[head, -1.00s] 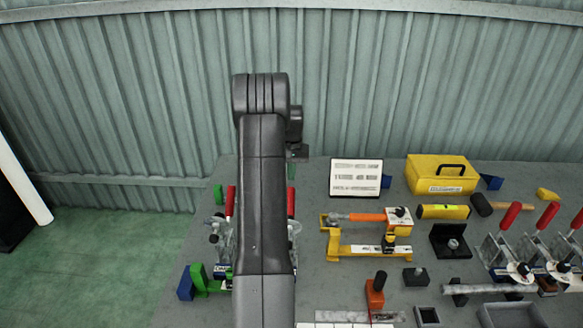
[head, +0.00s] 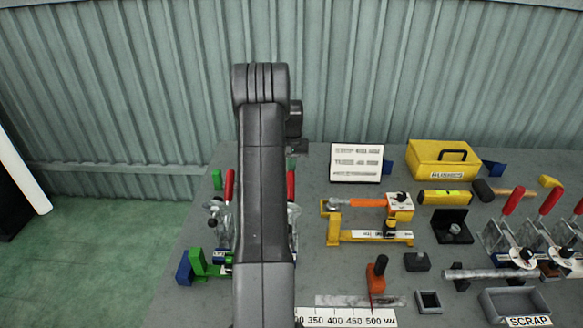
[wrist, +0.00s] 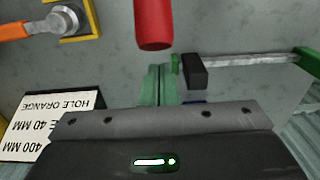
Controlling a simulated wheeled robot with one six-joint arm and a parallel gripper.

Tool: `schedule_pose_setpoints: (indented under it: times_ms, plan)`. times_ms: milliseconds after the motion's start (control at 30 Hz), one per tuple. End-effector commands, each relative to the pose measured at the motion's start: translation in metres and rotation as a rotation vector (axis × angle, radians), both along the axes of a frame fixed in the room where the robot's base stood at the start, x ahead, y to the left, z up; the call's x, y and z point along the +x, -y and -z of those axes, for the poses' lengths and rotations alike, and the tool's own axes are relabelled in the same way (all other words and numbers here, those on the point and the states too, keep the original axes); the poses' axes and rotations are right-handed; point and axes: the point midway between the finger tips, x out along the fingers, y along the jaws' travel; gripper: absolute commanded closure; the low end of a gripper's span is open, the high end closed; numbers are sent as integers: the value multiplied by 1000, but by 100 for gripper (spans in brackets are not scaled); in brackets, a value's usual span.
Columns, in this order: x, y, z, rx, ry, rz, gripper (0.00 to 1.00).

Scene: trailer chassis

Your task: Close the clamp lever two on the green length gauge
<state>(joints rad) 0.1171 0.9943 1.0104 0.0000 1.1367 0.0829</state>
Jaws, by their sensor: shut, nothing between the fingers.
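Two red clamp levers stand upright either side of my arm in the head view, a left one (head: 230,186) and a right one (head: 291,186). My arm hides the space between them. The green length gauge shows a green end (head: 197,262) at lower left; in the wrist view its green part (wrist: 309,60) and bar (wrist: 250,61) are at right. A red lever grip (wrist: 153,25) hangs into the top of the wrist view. My gripper (wrist: 156,70) is shut and empty just below that grip, apart from it in the picture. I cannot tell which lever is number two.
An orange-and-yellow gauge (head: 370,236) lies right of my arm, near a sign (head: 356,162). A yellow box (head: 443,160), a scrap tray (head: 515,303) and more red-levered clamps (head: 513,201) stand further right. A corrugated wall (head: 420,70) rises behind the bench.

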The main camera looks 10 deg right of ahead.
Motion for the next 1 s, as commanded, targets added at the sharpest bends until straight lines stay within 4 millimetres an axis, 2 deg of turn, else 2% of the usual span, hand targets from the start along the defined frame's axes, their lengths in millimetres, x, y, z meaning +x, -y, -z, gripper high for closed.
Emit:
schedule_pose_setpoints:
  times_ms: [700,1000]
  plan:
    - [-29,-6,1,0,-2,0,100]
    - [-36,-7,-4,3,-10,1,100]
